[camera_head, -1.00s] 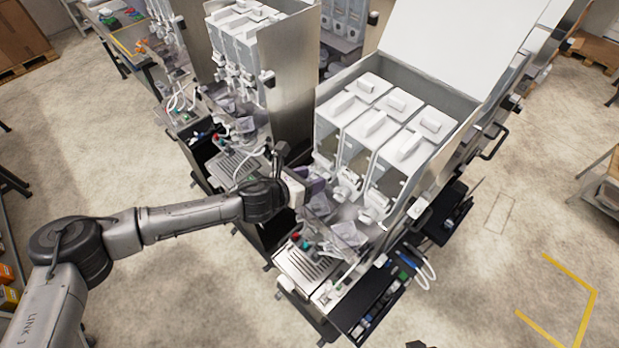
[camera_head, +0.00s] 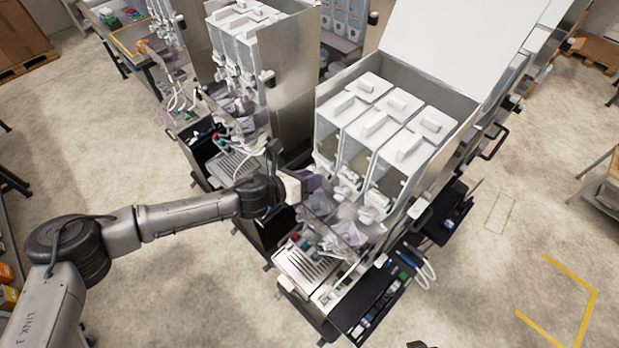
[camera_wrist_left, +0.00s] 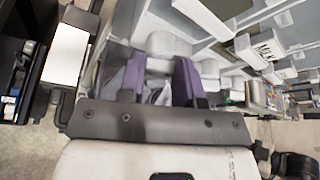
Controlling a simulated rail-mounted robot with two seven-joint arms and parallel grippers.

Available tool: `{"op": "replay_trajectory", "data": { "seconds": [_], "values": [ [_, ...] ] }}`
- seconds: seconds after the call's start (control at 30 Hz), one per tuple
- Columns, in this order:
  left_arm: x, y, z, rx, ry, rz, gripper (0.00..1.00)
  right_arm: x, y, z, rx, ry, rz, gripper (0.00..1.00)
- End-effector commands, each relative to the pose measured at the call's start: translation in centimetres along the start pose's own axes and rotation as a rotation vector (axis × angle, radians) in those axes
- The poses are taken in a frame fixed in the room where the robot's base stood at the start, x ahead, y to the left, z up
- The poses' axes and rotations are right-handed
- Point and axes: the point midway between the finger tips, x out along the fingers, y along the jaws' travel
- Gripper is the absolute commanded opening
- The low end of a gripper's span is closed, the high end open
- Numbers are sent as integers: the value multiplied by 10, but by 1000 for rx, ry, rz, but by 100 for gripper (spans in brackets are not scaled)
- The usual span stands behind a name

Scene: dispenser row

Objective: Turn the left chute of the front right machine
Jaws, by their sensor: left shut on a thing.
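The front right machine (camera_head: 330,92) has a row of white-lidded bins with several translucent chutes below them. My left gripper (camera_head: 316,184) reaches in from the left at the machine's left chute (camera_head: 322,203). In the left wrist view, the two purple fingers of the left gripper (camera_wrist_left: 160,80) stand either side of a pale, translucent piece of the left chute (camera_wrist_left: 158,93) and are shut on it. The gripper partly hides this chute in the head view. Another chute (camera_head: 348,233) is to the right. My right gripper is not in view.
A metal drip tray (camera_head: 305,264) lies below the chutes. A black side tray (camera_head: 375,305) with small items juts out at the front right. A second machine (camera_head: 285,75) stands close behind on the left. The floor at the right is open.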

Motion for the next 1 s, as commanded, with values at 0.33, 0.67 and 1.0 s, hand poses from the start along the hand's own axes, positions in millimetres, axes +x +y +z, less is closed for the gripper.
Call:
{"op": "replay_trajectory", "data": {
  "seconds": [0.33,0.67,1.0],
  "values": [
    [0,3,0,-223,-2,-92,8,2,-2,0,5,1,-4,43],
    [0,4,0,-340,-2,-141,8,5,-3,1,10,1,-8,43],
    [0,4,0,-363,-1,-150,8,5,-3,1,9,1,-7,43]
  ]
}}
